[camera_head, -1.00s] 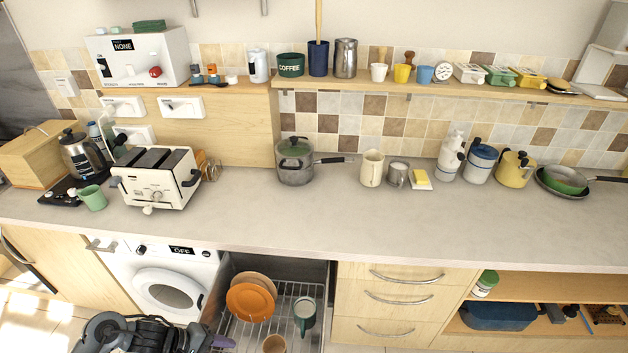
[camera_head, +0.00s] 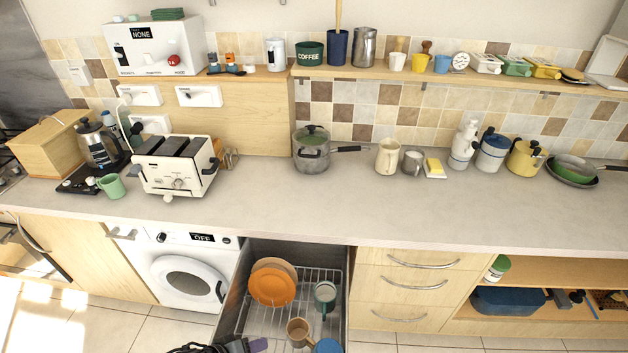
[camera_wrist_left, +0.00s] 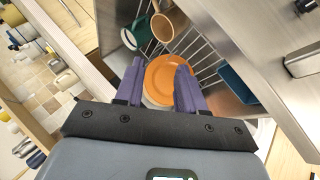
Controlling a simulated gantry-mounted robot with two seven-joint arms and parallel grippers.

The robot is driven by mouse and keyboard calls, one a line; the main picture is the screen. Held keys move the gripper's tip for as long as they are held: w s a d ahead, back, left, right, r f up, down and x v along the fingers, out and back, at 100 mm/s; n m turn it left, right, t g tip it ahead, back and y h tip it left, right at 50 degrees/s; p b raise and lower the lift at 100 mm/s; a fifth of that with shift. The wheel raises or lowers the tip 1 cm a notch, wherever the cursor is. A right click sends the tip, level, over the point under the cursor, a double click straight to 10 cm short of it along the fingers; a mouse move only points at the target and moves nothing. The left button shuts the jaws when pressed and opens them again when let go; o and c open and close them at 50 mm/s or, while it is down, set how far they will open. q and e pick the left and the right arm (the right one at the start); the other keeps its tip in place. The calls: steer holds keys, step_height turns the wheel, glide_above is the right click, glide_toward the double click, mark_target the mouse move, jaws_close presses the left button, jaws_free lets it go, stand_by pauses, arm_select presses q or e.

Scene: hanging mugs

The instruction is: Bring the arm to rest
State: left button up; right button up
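My left gripper shows in the left wrist view (camera_wrist_left: 158,88) with its two purple fingers spread apart and nothing between them. It is above the open dishwasher drawer, with the orange plate (camera_wrist_left: 170,78) beyond the fingertips. My right gripper is not in view. The orange plate (camera_head: 271,288) stands in the drawer's wire rack (camera_head: 262,318). A green mug (camera_head: 325,295) and a tan mug (camera_head: 299,332) are beside it in the rack.
A blue item (camera_head: 328,346) lies at the drawer's near end. The white toaster (camera_head: 175,167), pot (camera_head: 311,152) and several containers stand on the counter (camera_head: 400,210). A washing machine (camera_head: 185,275) is left of the drawer, closed drawers (camera_head: 405,290) right. The counter's front is clear.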

arm_select(q)
steer(key=s+m+y, duration=0.1)
steer(key=s+r+y, duration=0.1)
steer(key=s, duration=0.1)
steer(key=s+r+m+t+y, duration=0.1)
steer(key=s, duration=0.1)
steer(key=shift+s+m, duration=0.25)
steer(key=shift+m, duration=0.05)
steer(key=s+a+r+m+g+y, duration=0.1)
steer(key=s+a, duration=0.2)
steer(key=s, duration=0.4)
steer(key=s+a+r+m+g+y, duration=0.1)
steer(key=s+a+g, duration=0.1)
steer(key=s, duration=0.6)
steer(key=shift+s+a+r+m+g+y, duration=0.15)
steer(key=shift+a+r+m+g+y, duration=0.2)
steer(key=shift+a, duration=0.4)
steer(key=o, duration=1.1)
steer(key=shift+o, duration=0.2)
